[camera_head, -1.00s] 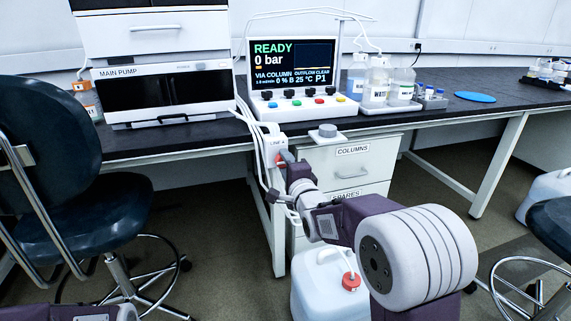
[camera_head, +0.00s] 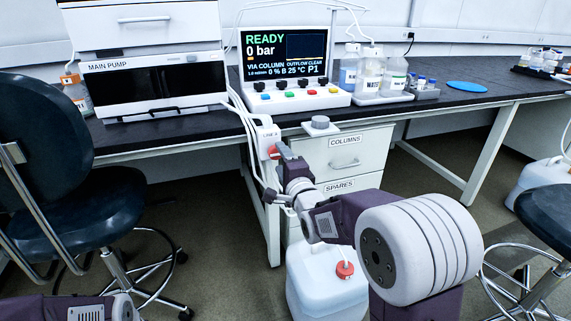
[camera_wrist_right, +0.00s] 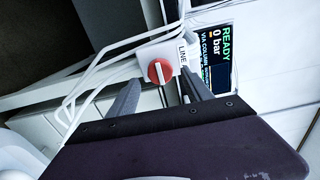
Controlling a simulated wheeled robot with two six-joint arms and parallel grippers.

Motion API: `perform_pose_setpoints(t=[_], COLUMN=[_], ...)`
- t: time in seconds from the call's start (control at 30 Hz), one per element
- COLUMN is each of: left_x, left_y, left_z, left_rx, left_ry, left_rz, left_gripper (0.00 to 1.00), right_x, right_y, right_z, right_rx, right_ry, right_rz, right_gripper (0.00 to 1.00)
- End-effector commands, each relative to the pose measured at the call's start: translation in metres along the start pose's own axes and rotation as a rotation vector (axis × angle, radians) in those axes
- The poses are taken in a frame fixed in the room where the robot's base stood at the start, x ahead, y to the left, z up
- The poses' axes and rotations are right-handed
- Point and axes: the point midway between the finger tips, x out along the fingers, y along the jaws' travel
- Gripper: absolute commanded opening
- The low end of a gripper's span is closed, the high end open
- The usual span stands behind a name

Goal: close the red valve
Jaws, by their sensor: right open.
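The red valve (camera_head: 273,152) is a round red knob on the white LINE A box (camera_head: 265,133) at the front edge of the bench. In the right wrist view the red valve (camera_wrist_right: 157,74) faces me, with a pale bar across it. My right gripper (camera_head: 287,155) is beside the valve in the head view and partly covers it. In the wrist view the right gripper (camera_wrist_right: 163,79) is open, with one grey finger on each side of the knob. I cannot tell whether a finger touches it. My left gripper is out of view; only part of my left arm shows.
White tubes (camera_head: 245,125) run down beside the valve box. A grey knob (camera_head: 320,122) sits on the bench edge to its right, above the drawer cabinet (camera_head: 345,163). A white jug (camera_head: 325,285) stands below. Dark chairs (camera_head: 60,170) stand at left and right.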

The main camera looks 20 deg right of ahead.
Motion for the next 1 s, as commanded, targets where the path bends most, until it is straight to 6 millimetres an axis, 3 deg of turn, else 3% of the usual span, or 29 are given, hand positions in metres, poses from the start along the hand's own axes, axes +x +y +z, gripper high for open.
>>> perform_pose_setpoints(t=[0.13, 0.3, 0.8, 0.87, 1.0], left_x=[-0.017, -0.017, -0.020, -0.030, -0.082], left_y=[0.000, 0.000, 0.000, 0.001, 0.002], left_z=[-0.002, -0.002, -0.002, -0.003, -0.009], left_rx=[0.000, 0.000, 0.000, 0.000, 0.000], left_ry=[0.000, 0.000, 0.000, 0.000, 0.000], left_rz=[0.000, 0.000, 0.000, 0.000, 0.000], left_gripper=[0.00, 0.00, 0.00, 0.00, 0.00], right_x=[-0.033, -0.059, -0.064, -0.064, -0.066], right_y=[-0.005, -0.001, -0.003, -0.014, -0.051], right_z=[0.000, 0.000, 0.000, 0.001, 0.006], right_rx=[0.000, 0.000, 0.000, 0.000, -0.002], right_ry=[0.001, 0.000, 0.000, -0.002, -0.008], right_rz=[0.002, 0.000, 0.001, 0.000, 0.054], right_gripper=[0.59, 0.59, 0.59, 0.59, 0.59])
